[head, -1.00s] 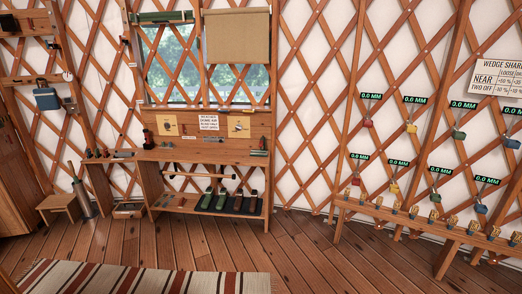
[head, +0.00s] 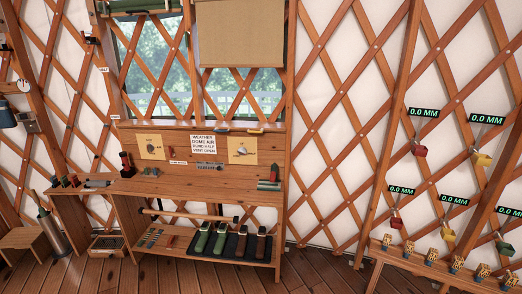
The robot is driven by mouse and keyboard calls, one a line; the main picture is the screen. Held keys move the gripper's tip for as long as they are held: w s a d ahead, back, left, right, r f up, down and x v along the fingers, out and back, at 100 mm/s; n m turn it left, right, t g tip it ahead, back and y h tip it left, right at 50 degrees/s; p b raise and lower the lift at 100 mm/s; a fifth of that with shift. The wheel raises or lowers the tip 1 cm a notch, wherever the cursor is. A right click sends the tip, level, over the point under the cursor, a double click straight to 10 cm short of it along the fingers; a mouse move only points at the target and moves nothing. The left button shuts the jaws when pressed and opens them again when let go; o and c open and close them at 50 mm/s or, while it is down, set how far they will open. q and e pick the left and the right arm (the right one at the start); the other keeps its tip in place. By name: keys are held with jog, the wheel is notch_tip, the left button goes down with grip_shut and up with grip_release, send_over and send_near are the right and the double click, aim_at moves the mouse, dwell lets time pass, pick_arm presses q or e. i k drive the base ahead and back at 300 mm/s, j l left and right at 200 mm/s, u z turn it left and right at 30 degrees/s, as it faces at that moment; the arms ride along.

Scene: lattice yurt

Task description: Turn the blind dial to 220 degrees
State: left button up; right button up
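Two pale yellow dial plates are fixed to the wooden back panel above the bench. The left dial plate (head: 151,146) has a small dark dial. The right dial plate (head: 242,150) has a light pointer-like knob. Their labels are too small to read, so I cannot tell which one is the blind dial or its angle. A tan roller blind (head: 240,38) hangs over the right part of the lattice window, partly lowered. Neither of my grippers is in view.
A white weather sign (head: 204,145) hangs between the plates. The wooden bench (head: 205,181) bears small items and has a lower shelf. A stool (head: 28,245) and metal cylinder (head: 51,231) stand left. A low rack (head: 425,265) stands right. Floor before the bench is open.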

aim_at(243, 151)
jog(key=i+j, duration=0.15)
jog(key=j, duration=0.25)
jog(key=i+j+u, duration=0.1)
jog(key=j, duration=0.3)
jog(key=i+l+u, duration=0.15)
jog(key=i, duration=0.6)
jog(key=i+j+u, duration=0.15)
jog(key=i+j, duration=0.4)
jog(key=i+j+u, duration=0.15)
jog(key=i+j, duration=0.35)
jog(key=i, duration=0.1)
